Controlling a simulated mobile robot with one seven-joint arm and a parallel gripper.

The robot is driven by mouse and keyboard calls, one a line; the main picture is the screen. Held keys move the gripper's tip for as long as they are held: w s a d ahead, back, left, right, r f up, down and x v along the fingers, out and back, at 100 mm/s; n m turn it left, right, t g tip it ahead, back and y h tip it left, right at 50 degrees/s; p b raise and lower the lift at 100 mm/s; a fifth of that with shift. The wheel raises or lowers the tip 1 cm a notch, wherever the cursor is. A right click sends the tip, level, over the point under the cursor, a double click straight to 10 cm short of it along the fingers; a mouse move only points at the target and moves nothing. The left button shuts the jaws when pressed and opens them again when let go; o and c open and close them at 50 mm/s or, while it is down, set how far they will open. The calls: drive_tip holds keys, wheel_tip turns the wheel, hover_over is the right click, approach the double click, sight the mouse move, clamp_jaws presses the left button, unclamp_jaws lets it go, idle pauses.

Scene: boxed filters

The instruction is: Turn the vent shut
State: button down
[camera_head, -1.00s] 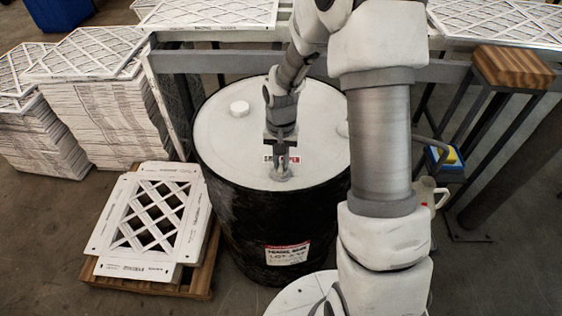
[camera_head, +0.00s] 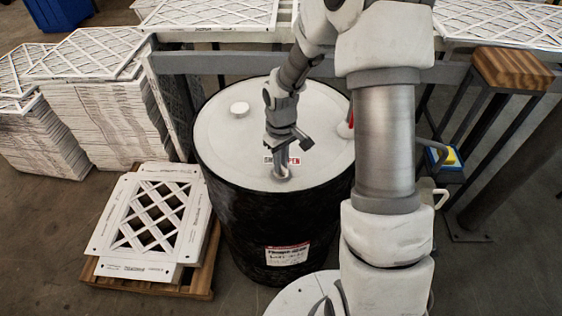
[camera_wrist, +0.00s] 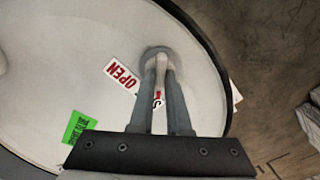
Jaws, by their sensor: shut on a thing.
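The vent (camera_wrist: 161,62) sits near the rim on the white lid of a black drum (camera_head: 240,215). Its pale handle lies between my gripper's two fingers (camera_wrist: 160,78), which are shut on it. The head view shows my gripper (camera_head: 283,168) low over the lid's near side. A white label with red letters lies beside the vent. In the wrist view its OPEN end (camera_wrist: 122,75) is clear, left of the fingers. An S shows between and beside the fingers; the rest of that word is hidden. The handle points across the label, between the two words.
A white cap (camera_head: 240,108) stands on the lid's far left. A green sticker (camera_wrist: 78,127) shows on the lid. Stacked filters (camera_head: 105,115) and a pallet with filters (camera_head: 150,225) stand left. A grey rail (camera_head: 215,62) runs behind the drum.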

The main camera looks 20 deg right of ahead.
drive_tip(key=shift+n, duration=0.4)
drive_tip(key=c, duration=0.9)
unclamp_jaws()
drive_tip(key=shift+r, duration=0.1)
wheel_tip(320, 180, up, 17)
drive_tip(key=shift+r+p, duration=0.15)
drive_tip(key=shift+p, duration=0.5)
